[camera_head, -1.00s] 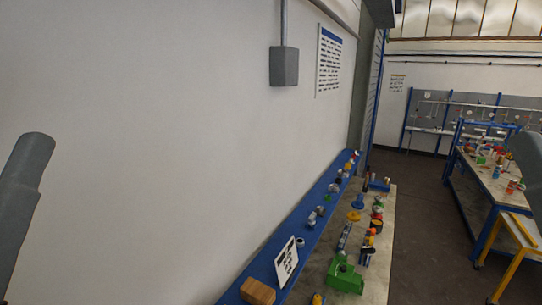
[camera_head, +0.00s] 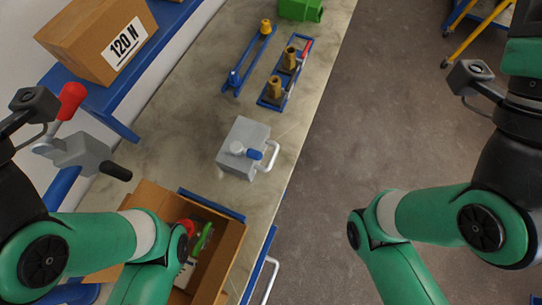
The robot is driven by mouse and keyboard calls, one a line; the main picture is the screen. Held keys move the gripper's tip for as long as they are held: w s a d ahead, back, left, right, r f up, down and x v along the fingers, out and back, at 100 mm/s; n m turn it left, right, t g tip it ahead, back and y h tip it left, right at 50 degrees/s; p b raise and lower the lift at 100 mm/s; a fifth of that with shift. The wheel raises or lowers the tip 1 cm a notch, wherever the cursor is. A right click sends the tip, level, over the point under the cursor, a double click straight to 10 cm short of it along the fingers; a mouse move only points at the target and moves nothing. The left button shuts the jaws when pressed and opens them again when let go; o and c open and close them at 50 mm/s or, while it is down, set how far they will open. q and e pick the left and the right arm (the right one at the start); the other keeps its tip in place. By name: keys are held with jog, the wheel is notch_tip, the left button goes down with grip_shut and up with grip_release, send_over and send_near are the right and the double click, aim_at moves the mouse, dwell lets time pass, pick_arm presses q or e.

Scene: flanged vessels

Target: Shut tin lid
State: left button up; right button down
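A grey metal box (camera_head: 243,150), which looks like the tin, stands on the workbench in the middle of the head view. My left arm reaches in at the lower left and my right arm at the right, both apart from the box. Neither gripper's fingers show.
An open cardboard box (camera_head: 237,240) with several items stands in front of the grey box. Blue fixtures with brass parts (camera_head: 272,90) and a green block (camera_head: 301,10) lie beyond. A carton marked "120 N" (camera_head: 85,35) sits on a blue shelf. A red-knobbed grey device (camera_head: 83,150) stands left.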

pick_arm(q)
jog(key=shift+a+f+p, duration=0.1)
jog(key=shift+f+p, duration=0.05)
jog(key=shift+p, duration=0.15)
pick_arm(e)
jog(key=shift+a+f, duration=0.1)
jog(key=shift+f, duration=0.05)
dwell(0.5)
pick_arm(q)
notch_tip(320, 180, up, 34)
jog(key=p, duration=3.4)
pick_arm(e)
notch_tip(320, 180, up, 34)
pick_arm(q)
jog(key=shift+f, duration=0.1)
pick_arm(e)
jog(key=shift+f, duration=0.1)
